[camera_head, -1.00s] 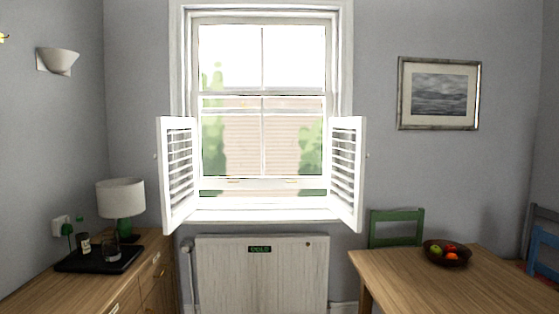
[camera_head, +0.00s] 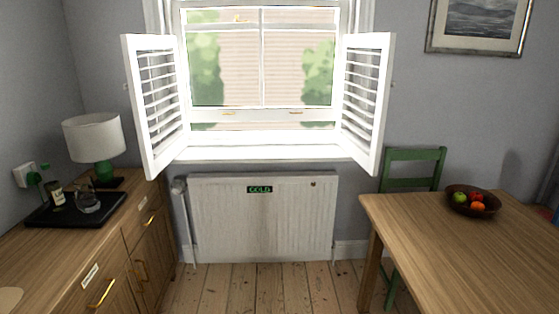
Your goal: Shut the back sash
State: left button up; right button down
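The white sash window (camera_head: 263,113) is in the far wall, straight ahead in the head view. Its lower sash (camera_head: 262,116) has two small brass-coloured lifts on the bottom rail. Neither of my grippers is in view.
Open louvred shutters stand at left (camera_head: 156,100) and right (camera_head: 366,100). A wooden cabinet (camera_head: 110,235) with a lamp (camera_head: 95,138) is left; a table (camera_head: 460,250) and green chair (camera_head: 412,183) are right. Floorboards (camera_head: 262,288) between are clear.

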aim_at(254, 114)
jog(key=i, duration=1.75)
jog(key=i+u, duration=0.1)
jog(key=i, duration=0.45)
jog(key=i+l+u, duration=0.15)
jog(key=i, duration=0.35)
jog(key=i+l+u, duration=0.1)
jog(key=i, duration=0.45)
jog(key=u, duration=0.2)
jog(key=i+l, duration=0.05)
